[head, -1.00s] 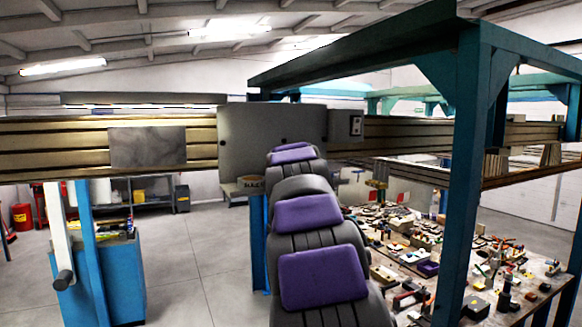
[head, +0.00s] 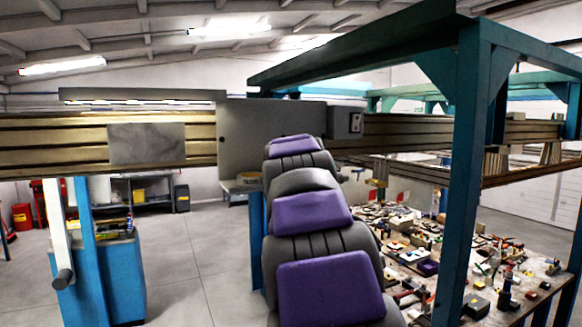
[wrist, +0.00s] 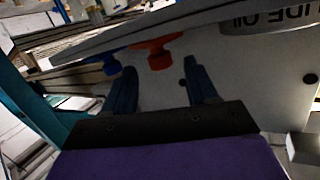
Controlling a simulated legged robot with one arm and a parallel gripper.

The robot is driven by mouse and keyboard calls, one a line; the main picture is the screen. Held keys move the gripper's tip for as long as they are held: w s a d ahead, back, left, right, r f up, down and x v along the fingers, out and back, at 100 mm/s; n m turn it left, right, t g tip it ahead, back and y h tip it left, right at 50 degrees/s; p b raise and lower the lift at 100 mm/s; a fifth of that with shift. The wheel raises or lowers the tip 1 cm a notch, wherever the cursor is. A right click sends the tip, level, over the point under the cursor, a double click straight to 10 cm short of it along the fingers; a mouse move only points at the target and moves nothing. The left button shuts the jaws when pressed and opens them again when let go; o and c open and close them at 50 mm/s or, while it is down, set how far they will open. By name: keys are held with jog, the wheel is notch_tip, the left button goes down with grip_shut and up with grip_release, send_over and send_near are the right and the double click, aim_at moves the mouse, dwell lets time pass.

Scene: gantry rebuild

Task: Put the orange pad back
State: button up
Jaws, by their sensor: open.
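In the wrist view an orange-red pad (wrist: 157,53), a disc on a short stem, sits at the underside of a grey ledge (wrist: 165,27). A similar blue piece (wrist: 110,60) sits to its left. My gripper (wrist: 162,68) is open, with two dark blue fingers apart. The orange-red pad appears in the gap beyond the fingertips; I cannot tell how far off it is. Nothing is seen held. In the head view my arm with purple covers hides the gripper and the pad.
A can lettered "SLIDE OIL" (wrist: 275,18) stands at the upper right of the wrist view. A grey plate (head: 268,125) sits on the gantry beam (head: 50,146). A teal post (head: 462,185) rises at right, before a cluttered table (head: 400,258).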

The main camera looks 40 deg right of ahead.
jog(key=b+v, duration=0.1)
jog(key=v, duration=0.7)
jog(key=shift+a, duration=0.15)
jog(key=shift+w, duration=0.1)
jog(key=s+a+f+n+g+y, duration=0.3)
jog(key=a+f, duration=0.5)
jog(key=f, duration=0.6)
jog(key=s+a+f+n+g+y, duration=0.1)
jog(key=s+a+f+g+y, duration=0.45)
jog(key=f, duration=0.85)
jog(key=s+a+f+n+g, duration=0.1)
jog(key=s+a+f+g, duration=0.1)
jog(key=s+a+f, duration=0.3)
jog(key=s+a+f+n+g+y, duration=0.1)
jog(key=s+a+f, duration=0.4)
jog(key=s, duration=0.6)
jog(key=s+a+f+n+g, duration=0.2)
jog(key=s+a+f, duration=0.3)
jog(key=s+f, duration=0.4)
jog(key=shift+a+n+g, duration=0.15)
jog(key=shift+n+g, duration=0.2)
jog(key=shift+n, duration=0.15)
